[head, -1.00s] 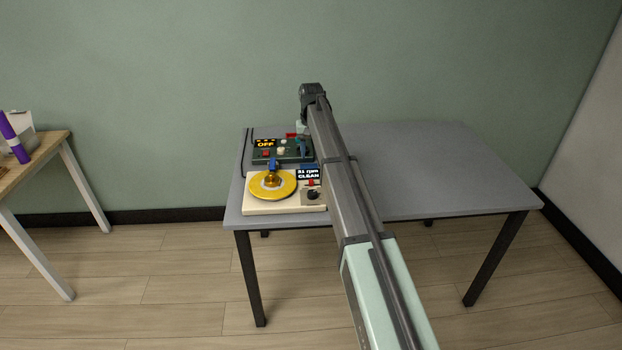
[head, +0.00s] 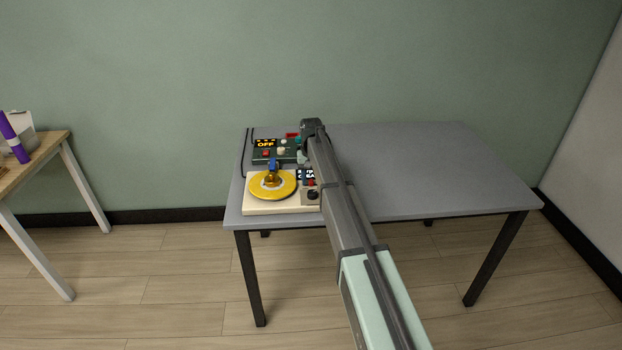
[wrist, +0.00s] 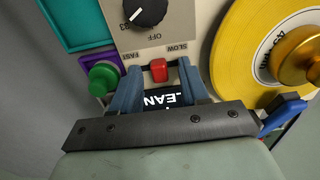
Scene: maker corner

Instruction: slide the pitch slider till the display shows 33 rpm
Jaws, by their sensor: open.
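The red pitch slider knob (wrist: 158,70) sits in its slot between the FAST and SLOW labels in the wrist view, close to the middle. My gripper (wrist: 159,69) is open, with one blue finger on each side of the knob. A small gap seems to show on both sides. The cream turntable (head: 285,207) stands at the table's left front.
A yellow record (head: 262,188) lies on the turntable. A black dial (wrist: 146,11) is near the slider. A green button (wrist: 103,78) on a purple base is beside the left finger. A dark green panel reading OFF (head: 265,143) stands behind. The grey table's right side (head: 430,170) is clear.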

